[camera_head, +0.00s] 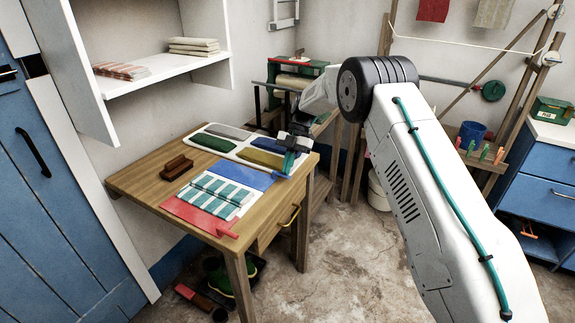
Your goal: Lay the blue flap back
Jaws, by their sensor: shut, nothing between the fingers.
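The blue flap (243,177) lies spread out, looking flat, on the wooden table (143,182), behind a teal-and-white striped cloth bundle (214,195). A small blue tab shows at its right end. A red flap (200,216) is spread out on the near side of the bundle. My gripper (288,163) is shut and empty, pointing down at the right end of the blue flap. Whether its fingertips touch the flap or tab I cannot tell.
A pale tray (218,147) with several coloured rolls lies behind the blue flap. A brown brush-like block (176,167) sits at the left. Green boots (219,280) stand below.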

